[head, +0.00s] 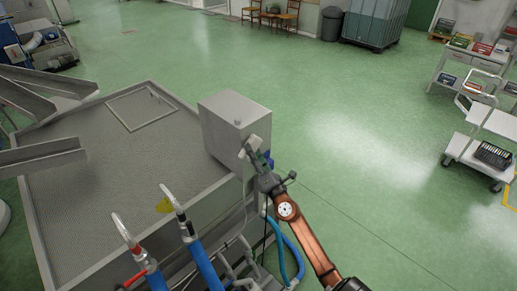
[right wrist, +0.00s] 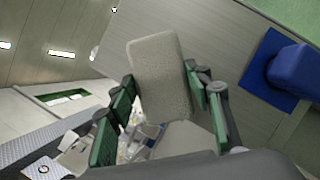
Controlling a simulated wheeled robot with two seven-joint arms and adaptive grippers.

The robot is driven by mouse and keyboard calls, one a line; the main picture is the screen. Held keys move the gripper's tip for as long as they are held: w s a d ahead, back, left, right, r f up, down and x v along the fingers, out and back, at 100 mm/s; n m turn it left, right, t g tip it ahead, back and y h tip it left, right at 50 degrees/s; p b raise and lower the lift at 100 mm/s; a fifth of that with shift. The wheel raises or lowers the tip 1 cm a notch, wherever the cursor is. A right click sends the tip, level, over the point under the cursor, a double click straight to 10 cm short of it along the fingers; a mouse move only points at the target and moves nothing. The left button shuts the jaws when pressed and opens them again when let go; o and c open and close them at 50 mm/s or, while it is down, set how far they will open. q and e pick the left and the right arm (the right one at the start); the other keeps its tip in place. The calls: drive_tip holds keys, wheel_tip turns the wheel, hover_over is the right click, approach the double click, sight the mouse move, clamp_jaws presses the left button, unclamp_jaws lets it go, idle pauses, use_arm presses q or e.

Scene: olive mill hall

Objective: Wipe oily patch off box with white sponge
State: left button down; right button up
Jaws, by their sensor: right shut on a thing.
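The grey box (head: 229,128) stands at the right edge of a large metal platform. My right gripper (head: 253,160) is close to the box's right-hand side and is shut on the white sponge (head: 258,144). In the right wrist view the sponge (right wrist: 158,80) sits upright between the green finger pads, in front of a grey panelled surface (right wrist: 215,50). I cannot tell whether the sponge touches the box. I cannot make out the oily patch in either view. My left gripper is not in view.
A blue fitting (right wrist: 292,70) projects from the panelled surface in the right wrist view. Blue hoses (head: 290,262) and pipes run below my right gripper. The platform (head: 95,200) has a raised rim. Green floor is clear to the right, up to a white cart (head: 485,150).

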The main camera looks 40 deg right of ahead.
drive_tip(key=shift+a, duration=0.45)
drive_tip(key=shift+s, duration=0.1)
drive_tip(key=s, duration=0.6)
drive_tip(key=shift+d, duration=0.3)
drive_tip(key=s+b, duration=0.1)
drive_tip(key=s, duration=0.2)
drive_tip(key=shift+d, duration=0.1)
drive_tip(key=shift+w, duration=0.15)
idle(0.5)
